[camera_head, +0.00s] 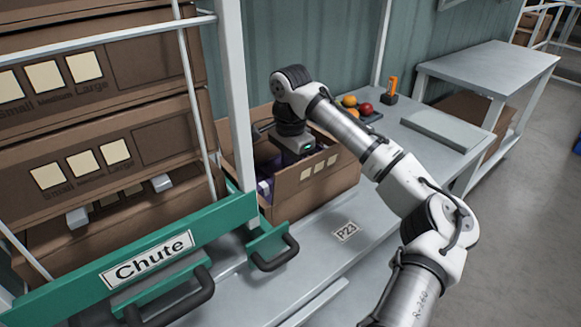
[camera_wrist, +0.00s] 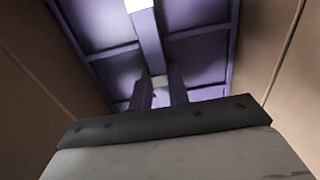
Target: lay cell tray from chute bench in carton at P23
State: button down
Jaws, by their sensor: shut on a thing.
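The open brown carton (camera_head: 335,178) stands on the bench behind the P23 label (camera_head: 346,232). My gripper (camera_head: 297,145) reaches down into it, its fingertips hidden by the front wall in the head view. The purple cell tray (camera_wrist: 200,58) lies between the carton walls (camera_wrist: 40,65) in the wrist view, with raised ribs dividing its cells. My gripper (camera_wrist: 160,92) is shut on the tray near its middle rib. A little purple (camera_head: 264,170) shows inside the carton in the head view. Whether the tray touches the carton floor cannot be told.
The green Chute rail (camera_head: 80,275) with dark handles and stacked cartons (camera_head: 100,90) stand close on the left. The bench front is mostly clear.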

jog(key=shift+f, duration=0.35)
jog(key=c, duration=1.3)
grip_release()
jog(key=shift+c, duration=1.4)
notch_tip(320, 180, up, 8)
jog(key=p, duration=0.8)
jog(key=shift+r, duration=0.2)
